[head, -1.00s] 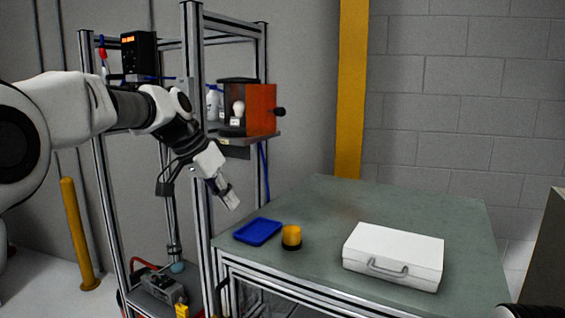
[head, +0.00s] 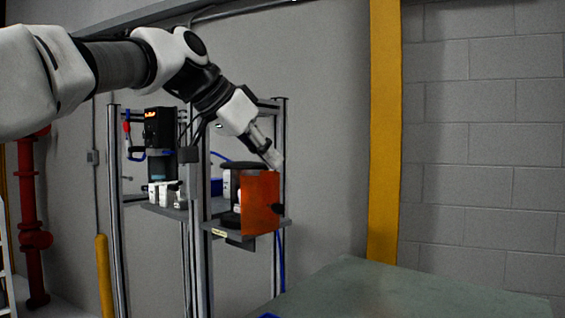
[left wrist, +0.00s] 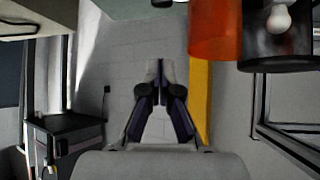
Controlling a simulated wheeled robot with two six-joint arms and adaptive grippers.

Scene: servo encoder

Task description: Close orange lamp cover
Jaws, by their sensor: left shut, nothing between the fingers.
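The orange lamp cover (head: 261,203) is a translucent orange panel with a dark knob (head: 278,208) on its right side. It stands swung out from the dark lamp housing (head: 230,187) on the rack shelf. In the left wrist view the cover (left wrist: 215,28) is at the top, beside the dark housing (left wrist: 278,50) with a white bulb (left wrist: 279,18) in it. My left gripper (head: 276,161) is shut and empty, just above the cover's top edge in the head view; I cannot tell whether it touches. It also shows in the left wrist view (left wrist: 158,68). My right gripper is out of view.
The metal rack (head: 201,260) with its posts surrounds the shelf. A black device (head: 160,135) with an orange display stands to the left. The green table (head: 400,295) is at the lower right. A yellow post (head: 384,130) is on the wall behind.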

